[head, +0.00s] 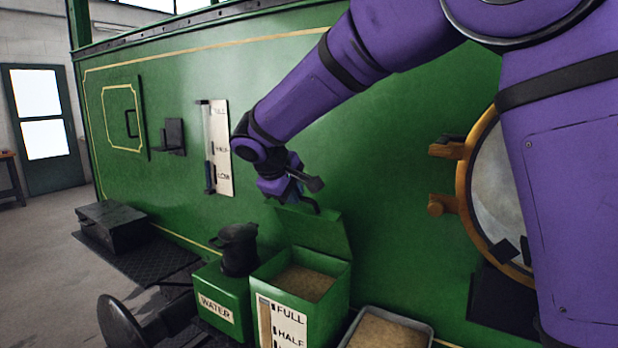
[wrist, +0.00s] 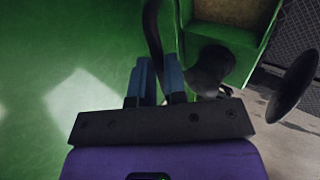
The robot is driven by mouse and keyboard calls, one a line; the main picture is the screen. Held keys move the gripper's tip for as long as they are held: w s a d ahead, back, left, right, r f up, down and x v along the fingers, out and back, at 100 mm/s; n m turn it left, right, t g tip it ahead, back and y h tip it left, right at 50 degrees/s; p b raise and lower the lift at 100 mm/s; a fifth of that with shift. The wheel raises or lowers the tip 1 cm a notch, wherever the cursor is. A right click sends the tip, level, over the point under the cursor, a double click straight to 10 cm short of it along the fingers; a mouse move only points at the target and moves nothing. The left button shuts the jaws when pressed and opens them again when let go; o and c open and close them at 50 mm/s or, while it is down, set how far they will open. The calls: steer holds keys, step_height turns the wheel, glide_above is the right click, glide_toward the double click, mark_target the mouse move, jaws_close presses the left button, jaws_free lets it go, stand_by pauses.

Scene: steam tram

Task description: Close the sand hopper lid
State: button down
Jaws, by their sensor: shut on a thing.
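The sand hopper (head: 335,279) is a green box with sand in it and a FULL/HALF gauge on its front. Its green lid (head: 318,230) stands raised at the back, tilted up near the tram side. My gripper (head: 303,199) is at the top of the lid, shut on the black lid handle. In the wrist view the blue fingers (wrist: 159,82) close around the dark curved handle (wrist: 153,35). The exact contact is partly hidden by the fingers. Sand in an open green box (wrist: 232,10) shows at the top of the wrist view.
A green WATER box (head: 222,303) with a black cap (head: 238,248) stands left of the hopper. A tray of sand (head: 390,330) is at its lower right. A round buffer (head: 122,322) stands at lower left. A gauge (head: 220,150) is on the tram side.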

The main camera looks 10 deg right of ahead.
steer(key=s+a+f+t+h, duration=0.2)
steer(key=s+f, duration=0.1)
steer(key=f, duration=0.5)
steer(key=s+a+f+t+h, duration=0.2)
steer(key=a+f+t+h, duration=0.1)
steer(key=f, duration=0.4)
steer(key=s+a+f+t+h, duration=0.2)
steer(key=s+a+f, duration=0.1)
steer(key=f, duration=0.5)
steer(key=shift+s+a+f+t+h, duration=0.2)
steer(key=shift+s+f+t+h, duration=0.1)
steer(key=shift+f, duration=0.05)
steer(key=shift+s+f, duration=0.1)
steer(key=shift+f, duration=0.05)
steer(key=c, duration=1.2)
jaws_free()
steer(key=shift+o, duration=0.2)
steer(key=v, duration=1)
steer(key=shift+s+a, duration=0.15)
steer(key=shift+a, duration=0.1)
